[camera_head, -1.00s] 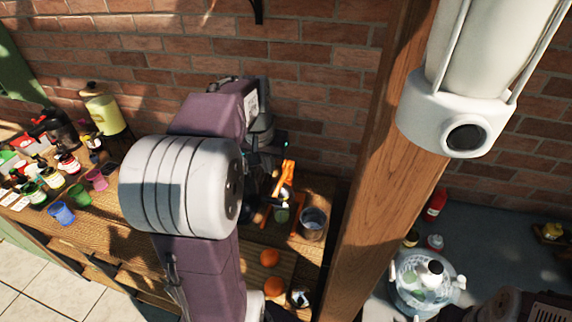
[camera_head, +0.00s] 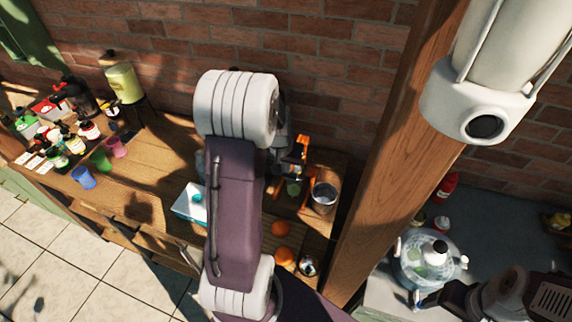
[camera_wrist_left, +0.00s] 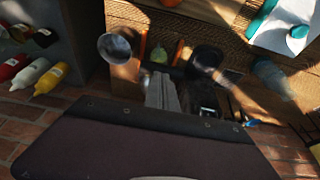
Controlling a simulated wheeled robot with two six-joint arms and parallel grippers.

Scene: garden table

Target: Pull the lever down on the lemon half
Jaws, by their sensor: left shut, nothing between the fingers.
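An orange press (camera_head: 303,152) stands on the wooden table against the brick wall, left of the post. A small green-yellow lemon half (camera_head: 294,189) sits low in it. In the left wrist view, the lemon half (camera_wrist_left: 159,54) shows between orange parts of the press (camera_wrist_left: 178,52). My left gripper (camera_wrist_left: 160,88) is shut and empty, close to the press. In the head view, my own arm mostly hides this gripper, and I cannot tell whether it touches the lever. My right gripper (camera_head: 428,299) is at the lower right, too dark to read.
A metal cup (camera_head: 324,197) stands just right of the press. Oranges (camera_head: 281,229) and a small jar (camera_head: 308,265) lie in front. A white-and-teal box (camera_head: 190,204) is left of my arm. Cups and bottles crowd the table's left end. A wooden post (camera_head: 385,150) rises at right.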

